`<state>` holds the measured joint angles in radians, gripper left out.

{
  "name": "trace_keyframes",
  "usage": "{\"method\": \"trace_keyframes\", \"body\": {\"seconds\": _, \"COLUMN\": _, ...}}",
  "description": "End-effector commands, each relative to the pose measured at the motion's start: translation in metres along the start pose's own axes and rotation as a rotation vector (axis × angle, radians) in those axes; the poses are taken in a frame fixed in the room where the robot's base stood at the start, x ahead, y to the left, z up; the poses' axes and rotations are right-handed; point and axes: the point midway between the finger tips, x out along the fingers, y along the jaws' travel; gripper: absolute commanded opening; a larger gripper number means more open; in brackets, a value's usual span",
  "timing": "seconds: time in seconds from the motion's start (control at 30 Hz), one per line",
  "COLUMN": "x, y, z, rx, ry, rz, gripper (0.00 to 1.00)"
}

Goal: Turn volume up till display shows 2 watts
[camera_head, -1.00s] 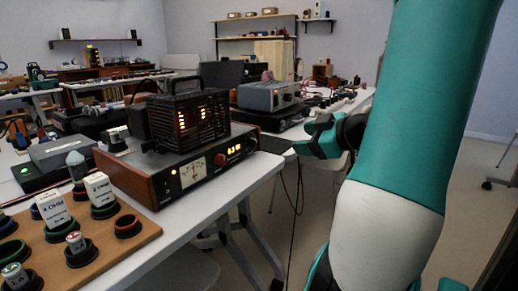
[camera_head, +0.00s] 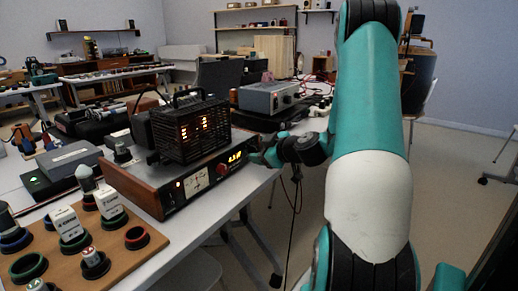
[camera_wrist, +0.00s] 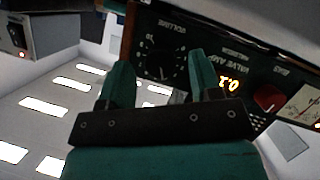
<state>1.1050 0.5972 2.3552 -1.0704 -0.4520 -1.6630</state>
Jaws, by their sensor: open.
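The valve amplifier (camera_head: 150,190) has wooden sides and stands on the near table. Its front carries a meter (camera_head: 196,182), a red knob (camera_head: 222,168) and a lit orange display (camera_head: 237,157). The digits are small; in the wrist view the display (camera_wrist: 230,84) is upside down and seems to read about 0.1, partly covered by a finger. The dark volume knob (camera_wrist: 160,66) shows in the wrist view beneath upside-down VOLUME lettering. My gripper (camera_wrist: 160,82) is open, its fingers either side of the knob in the picture; contact cannot be told. In the head view my gripper (camera_head: 262,157) is at the amplifier's right front end.
A black ventilated cage (camera_head: 190,130) with glowing orange lights sits on the amplifier. A wooden board (camera_head: 110,262) with labelled plugs and coloured rings lies at the front left. A grey device (camera_head: 268,97) stands behind. The floor at right is open.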

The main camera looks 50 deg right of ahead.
Motion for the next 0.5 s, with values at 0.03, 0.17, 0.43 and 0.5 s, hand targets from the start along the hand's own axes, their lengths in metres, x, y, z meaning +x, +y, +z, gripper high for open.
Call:
{"method": "trace_keyframes", "body": {"seconds": 0.03, "x": 0.0048, "y": -0.0006, "z": -0.0006, "rx": 0.000, "ry": 0.001, "rz": -0.003, "gripper": 0.58}}
{"method": "trace_keyframes", "body": {"seconds": 0.17, "x": 0.0107, "y": -0.0001, "z": -0.0003, "rx": -0.001, "ry": 0.000, "rz": 0.000, "gripper": 0.58}}
{"method": "trace_keyframes", "body": {"seconds": 0.43, "x": 0.0114, "y": -0.0001, "z": -0.0001, "rx": 0.000, "ry": 0.000, "rz": 0.001, "gripper": 0.56}}
{"method": "trace_keyframes", "body": {"seconds": 0.5, "x": 0.0113, "y": -0.0001, "z": -0.0002, "rx": 0.000, "ry": 0.000, "rz": 0.000, "gripper": 0.40}}
